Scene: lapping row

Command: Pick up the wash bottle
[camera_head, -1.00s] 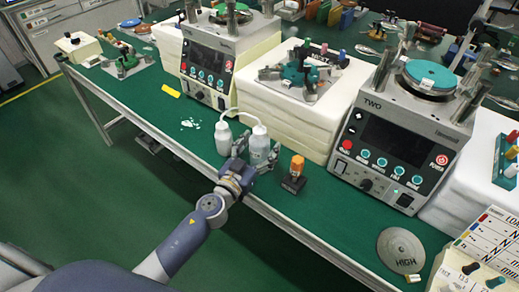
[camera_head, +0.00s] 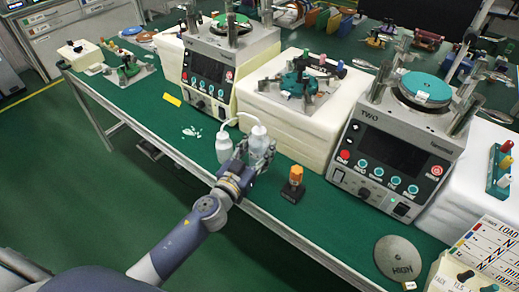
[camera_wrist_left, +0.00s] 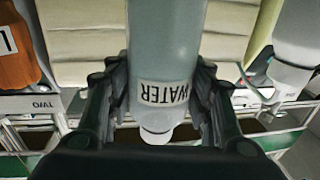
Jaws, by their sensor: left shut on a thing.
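The wash bottle (camera_head: 262,143) is a pale bottle with a thin white bent tube at its top. In the left wrist view the bottle (camera_wrist_left: 165,50) stands between my fingers, its WATER label upside down. My left gripper (camera_head: 257,161) is shut on its body, with a finger on each side. The bottle appears slightly above the green bench, its base clear in the wrist view. My right gripper is not in view.
A second white bottle (camera_head: 223,145) stands close on the left. White blocks (camera_head: 290,118) and machine TWO (camera_head: 395,150) are behind. A HIGH disc (camera_head: 398,257) lies at the bench's front right.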

